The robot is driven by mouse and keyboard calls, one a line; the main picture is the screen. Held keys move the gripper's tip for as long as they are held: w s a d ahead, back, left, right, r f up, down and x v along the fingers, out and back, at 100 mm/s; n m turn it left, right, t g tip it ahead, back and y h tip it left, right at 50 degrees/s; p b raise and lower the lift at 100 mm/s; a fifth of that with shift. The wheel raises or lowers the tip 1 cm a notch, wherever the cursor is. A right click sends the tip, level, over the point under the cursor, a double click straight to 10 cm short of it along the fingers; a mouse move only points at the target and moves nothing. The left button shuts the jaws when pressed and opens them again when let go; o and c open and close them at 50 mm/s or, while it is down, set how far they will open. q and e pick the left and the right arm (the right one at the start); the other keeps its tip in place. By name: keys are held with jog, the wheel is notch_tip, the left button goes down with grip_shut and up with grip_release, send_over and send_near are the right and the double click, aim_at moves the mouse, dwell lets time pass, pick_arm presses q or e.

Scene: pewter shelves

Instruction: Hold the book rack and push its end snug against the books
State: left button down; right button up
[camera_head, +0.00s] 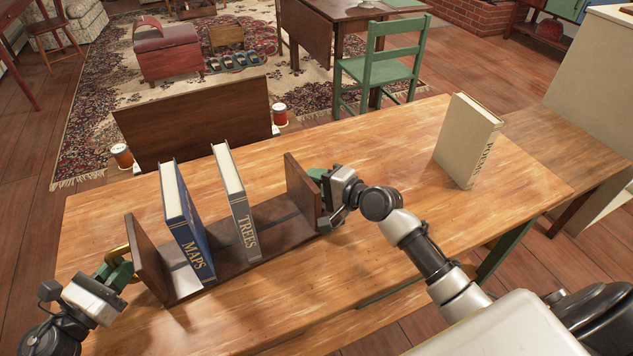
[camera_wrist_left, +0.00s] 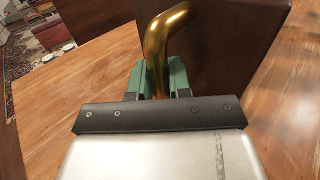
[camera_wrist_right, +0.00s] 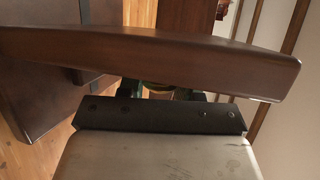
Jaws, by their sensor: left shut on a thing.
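The dark wooden book rack (camera_head: 268,222) stands on the table with two upright end boards. A blue MAPS book (camera_head: 187,232) and a grey TREES book (camera_head: 240,208) stand in it, with gaps between them and to both ends. My left gripper (camera_head: 118,268) is shut on the brass handle (camera_wrist_left: 158,50) outside the rack's left end board. My right gripper (camera_head: 322,186) is at the outer side of the right end board (camera_head: 302,192). In the right wrist view the board's edge (camera_wrist_right: 150,52) hides most of its fingers, so its opening is unclear.
A cream POEMS book (camera_head: 467,142) stands alone at the table's right. A dark wooden panel (camera_head: 195,125) rises beyond the table's far edge, with red and orange spools (camera_head: 280,115) beside it. The wooden table (camera_head: 375,150) is clear between the rack and POEMS.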

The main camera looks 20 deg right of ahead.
grip_shut()
jog(key=a, duration=0.4)
jog(key=s+a, duration=0.1)
jog(key=a, duration=0.8)
jog(key=shift+s+a, duration=0.15)
jog(key=shift+s, duration=0.15)
jog(key=shift+f, duration=0.1)
jog(key=o, duration=0.8)
grip_release()
jog(key=shift+c, duration=0.2)
jog(key=v, duration=1.2)
